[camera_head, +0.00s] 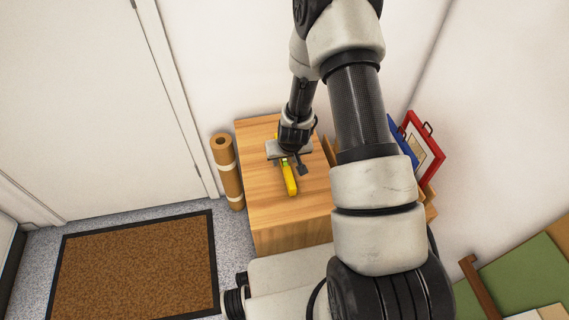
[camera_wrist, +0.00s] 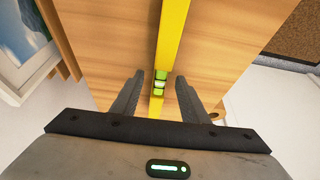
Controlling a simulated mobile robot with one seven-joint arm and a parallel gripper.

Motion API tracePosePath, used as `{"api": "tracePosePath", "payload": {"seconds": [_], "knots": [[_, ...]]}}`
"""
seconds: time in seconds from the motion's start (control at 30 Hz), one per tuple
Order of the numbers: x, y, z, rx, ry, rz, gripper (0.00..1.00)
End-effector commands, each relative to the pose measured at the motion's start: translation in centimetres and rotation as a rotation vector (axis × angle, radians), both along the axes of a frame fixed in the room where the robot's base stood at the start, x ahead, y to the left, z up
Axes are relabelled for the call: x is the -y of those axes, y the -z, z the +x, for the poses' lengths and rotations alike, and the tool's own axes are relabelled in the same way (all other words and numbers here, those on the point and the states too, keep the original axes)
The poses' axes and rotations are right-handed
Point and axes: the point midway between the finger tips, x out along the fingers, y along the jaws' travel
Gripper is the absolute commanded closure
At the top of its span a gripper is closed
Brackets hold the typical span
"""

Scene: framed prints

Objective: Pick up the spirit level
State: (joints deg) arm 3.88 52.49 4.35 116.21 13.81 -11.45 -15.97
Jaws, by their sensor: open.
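The spirit level (camera_head: 289,180) is a long yellow bar lying on the wooden cabinet top (camera_head: 260,200). In the wrist view the level (camera_wrist: 172,38) runs up the middle of the picture, with a green vial (camera_wrist: 160,80) in it. My gripper (camera_head: 292,165) is above the cabinet top, over the level. In the wrist view my gripper (camera_wrist: 158,88) is open, with one finger on each side of the level. I see a gap between each finger and the bar. The gripper hides part of the level in the head view.
A brown roll (camera_head: 228,172) stands on the floor left of the cabinet. Framed prints, one with a red frame (camera_head: 436,160), lean at the right. A brown doormat (camera_head: 135,268) lies at the left. The cabinet top around the level looks clear.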

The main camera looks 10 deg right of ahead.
Motion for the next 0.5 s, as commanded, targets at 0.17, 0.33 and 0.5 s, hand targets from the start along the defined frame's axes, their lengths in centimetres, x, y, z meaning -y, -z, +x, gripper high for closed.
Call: {"api": "tracePosePath", "payload": {"seconds": [0.17, 0.33, 0.5], "knots": [[-0.01, -0.08, 0.00, 0.000, 0.000, 0.000, 0.64], [-0.01, -0.09, 0.00, 0.000, 0.000, 0.000, 0.93], [-0.01, -0.12, 0.03, 0.001, 0.000, 0.000, 1.00]]}}
